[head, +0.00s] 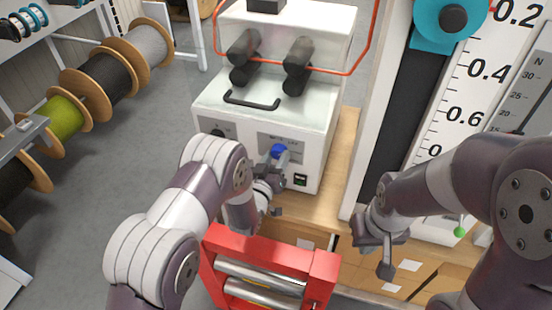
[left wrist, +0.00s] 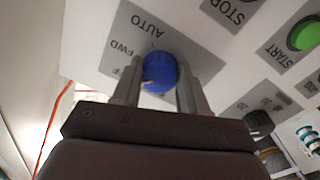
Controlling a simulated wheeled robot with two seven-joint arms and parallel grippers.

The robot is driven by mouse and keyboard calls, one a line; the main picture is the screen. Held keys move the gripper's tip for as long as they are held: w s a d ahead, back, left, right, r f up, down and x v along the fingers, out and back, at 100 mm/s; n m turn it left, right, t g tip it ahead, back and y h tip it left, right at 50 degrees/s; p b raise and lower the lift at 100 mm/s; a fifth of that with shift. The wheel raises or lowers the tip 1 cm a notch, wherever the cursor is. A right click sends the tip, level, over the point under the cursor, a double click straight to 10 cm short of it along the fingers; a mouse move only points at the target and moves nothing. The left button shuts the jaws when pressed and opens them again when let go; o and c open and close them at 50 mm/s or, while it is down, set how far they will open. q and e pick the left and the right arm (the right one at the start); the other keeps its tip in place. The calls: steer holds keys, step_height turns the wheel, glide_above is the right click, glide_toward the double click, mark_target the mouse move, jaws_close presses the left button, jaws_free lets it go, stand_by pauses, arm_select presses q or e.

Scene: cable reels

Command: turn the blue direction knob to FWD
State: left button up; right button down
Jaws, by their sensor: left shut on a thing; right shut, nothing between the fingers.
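The blue direction knob (head: 279,151) is on the front panel of the white machine (head: 318,150). In the left wrist view the knob (left wrist: 160,72) sits on a grey plate with the labels AUTO and FWD; another label is partly hidden behind a finger. A small white mark shows on the knob's left side, on the side of FWD and the hidden label; its exact setting is hard to tell. My left gripper (head: 272,172) is shut on the knob, one finger on each side. My right gripper (head: 384,258) is shut and empty, away from the panel at the right.
A red frame with metal rollers (head: 322,268) stands below my left gripper. A green START button (left wrist: 304,34), a STOP label (left wrist: 236,12) and a black knob (left wrist: 258,122) are near the blue knob. Cable reels (head: 66,112) line the left; floor between is clear.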

arm_select(q)
steer(key=m+b, duration=0.3)
steer(key=m, duration=0.1)
steer(key=shift+f, duration=0.15)
steer(key=shift+a+m+b, duration=0.1)
steer(key=shift+m+b, duration=1.3)
steer(key=shift+m, duration=0.9)
steer(key=shift+r, duration=0.2)
steer(key=o, duration=1.1)
steer(key=shift+c, duration=0.2)
